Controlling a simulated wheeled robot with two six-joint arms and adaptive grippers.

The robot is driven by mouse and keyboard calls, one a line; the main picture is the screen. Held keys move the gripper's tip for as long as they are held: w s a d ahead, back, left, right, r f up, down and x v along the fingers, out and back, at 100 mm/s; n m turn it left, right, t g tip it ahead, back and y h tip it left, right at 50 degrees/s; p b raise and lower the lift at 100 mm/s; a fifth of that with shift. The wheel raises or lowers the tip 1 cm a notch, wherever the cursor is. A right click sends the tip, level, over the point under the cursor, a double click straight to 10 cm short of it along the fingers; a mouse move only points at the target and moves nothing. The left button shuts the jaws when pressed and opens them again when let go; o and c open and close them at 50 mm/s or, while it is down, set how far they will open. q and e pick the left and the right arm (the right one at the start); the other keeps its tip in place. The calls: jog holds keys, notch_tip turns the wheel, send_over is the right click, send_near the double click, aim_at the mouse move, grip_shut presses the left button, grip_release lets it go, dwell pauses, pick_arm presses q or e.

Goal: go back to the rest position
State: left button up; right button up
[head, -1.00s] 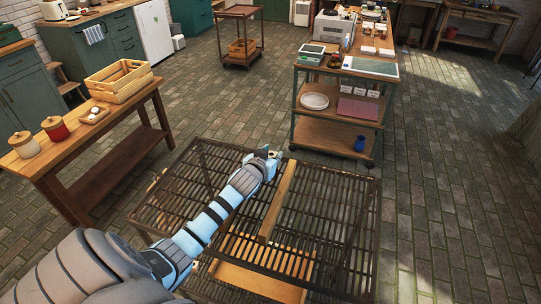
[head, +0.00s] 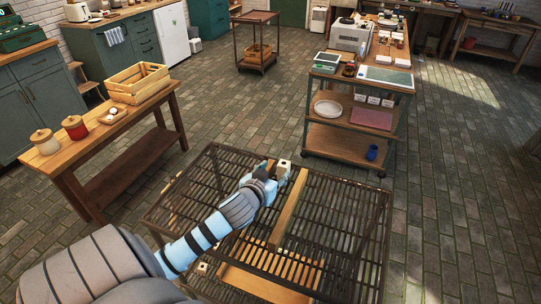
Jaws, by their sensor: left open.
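My left arm reaches in from the lower left over a dark slatted metal rack (head: 335,235). My left gripper (head: 277,168) is open near the rack's far side, just left of a wooden bar (head: 289,208) that runs along the slats. I see nothing held in it, though the wrist hides part of the jaws. My right gripper is not in view.
A wooden table at left holds a slatted crate (head: 138,84), a red jar (head: 75,127) and a cream jar (head: 45,141). A cart beyond the rack carries a white plate (head: 327,108) and a blue cup (head: 372,152). The brick floor at right is clear.

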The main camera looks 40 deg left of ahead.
pick_arm(q)
jog(key=shift+v, duration=1.15)
